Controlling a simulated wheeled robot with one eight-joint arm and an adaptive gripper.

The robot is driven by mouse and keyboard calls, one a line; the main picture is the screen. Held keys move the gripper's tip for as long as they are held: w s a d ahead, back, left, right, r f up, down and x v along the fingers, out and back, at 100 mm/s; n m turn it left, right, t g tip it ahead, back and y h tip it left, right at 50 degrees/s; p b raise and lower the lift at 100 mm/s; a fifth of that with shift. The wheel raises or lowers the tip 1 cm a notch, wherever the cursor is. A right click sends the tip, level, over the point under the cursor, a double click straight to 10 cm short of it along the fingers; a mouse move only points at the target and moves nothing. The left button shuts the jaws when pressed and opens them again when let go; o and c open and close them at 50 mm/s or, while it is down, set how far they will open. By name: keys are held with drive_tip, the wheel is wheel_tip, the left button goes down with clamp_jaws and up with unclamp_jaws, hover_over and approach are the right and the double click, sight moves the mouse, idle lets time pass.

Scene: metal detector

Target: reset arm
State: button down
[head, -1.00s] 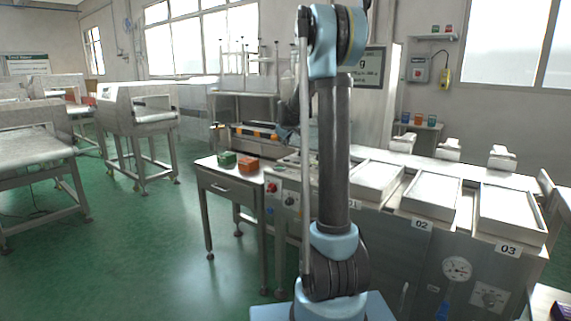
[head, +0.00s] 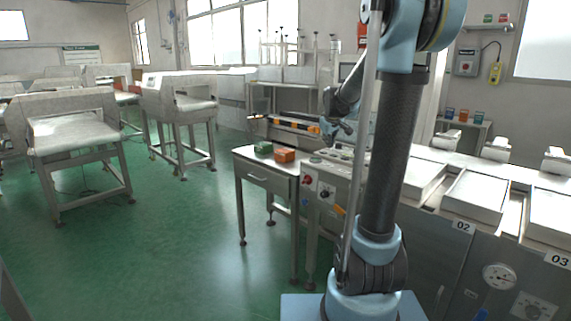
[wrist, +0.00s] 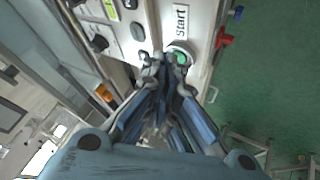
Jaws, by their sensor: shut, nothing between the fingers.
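My gripper (wrist: 164,60) shows in the wrist view with its fingers closed together and nothing between them. Its tips appear beside a round green button (wrist: 181,57) under a "Start" label (wrist: 181,20); I cannot tell whether they touch it. In the head view my gripper (head: 338,130) hangs partly visible above the control panel (head: 333,170), at the left end of the grey machine. My arm's dark upright link stands to its right and hides part of the panel.
A small table (head: 258,170) left of the panel bears a green box (head: 263,148) and an orange box (head: 286,155). White trays (head: 488,197) line the machine to the right. Red (wrist: 225,39) and blue knobs lie near the panel edge.

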drive_tip(key=s+f+m+g, duration=0.1)
drive_tip(key=s+f, duration=0.4)
drive_tip(key=s, duration=0.9)
drive_tip(key=s+f+m+g, duration=0.2)
drive_tip(key=s+f, duration=0.3)
drive_tip(key=s, duration=0.9)
drive_tip(key=s+f+m+g, duration=0.2)
drive_tip(key=s+f, duration=0.4)
drive_tip(key=s, duration=0.8)
drive_tip(key=shift+s+m+y, duration=0.3)
drive_tip(key=shift+m, duration=0.3)
drive_tip(key=shift+w+f, duration=0.15)
drive_tip(key=shift+w+f, duration=0.15)
drive_tip(key=shift+w, duration=0.15)
